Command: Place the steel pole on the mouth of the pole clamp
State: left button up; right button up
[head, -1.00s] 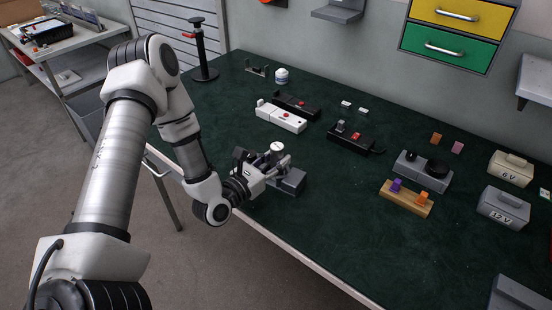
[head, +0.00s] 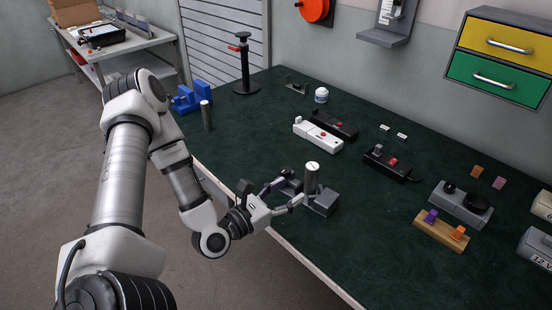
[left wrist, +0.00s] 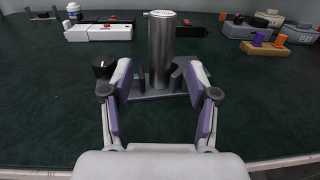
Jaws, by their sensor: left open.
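The steel pole (head: 312,180) is a short upright grey cylinder with a pale top; it also shows in the left wrist view (left wrist: 161,50). It stands at the grey pole clamp (head: 325,204), near the table's front edge. In the left wrist view its foot is between the jaws of the clamp (left wrist: 150,97), but the exact contact is partly hidden. The clamp has a black knob (left wrist: 104,66). My left gripper (head: 291,188) is open, with its fingers spread to either side in front of the pole, apart from it. My right gripper is out of view.
A white switch box (head: 318,134) and a black box (head: 385,163) lie behind the clamp. A wooden block (head: 441,232) with coloured pegs is to the right. Green tabletop between is clear.

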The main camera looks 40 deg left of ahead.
pick_arm(q)
jog(key=shift+s+a+p, duration=0.2)
jog(key=shift+s+p, duration=0.2)
jog(key=shift+s, duration=1.6)
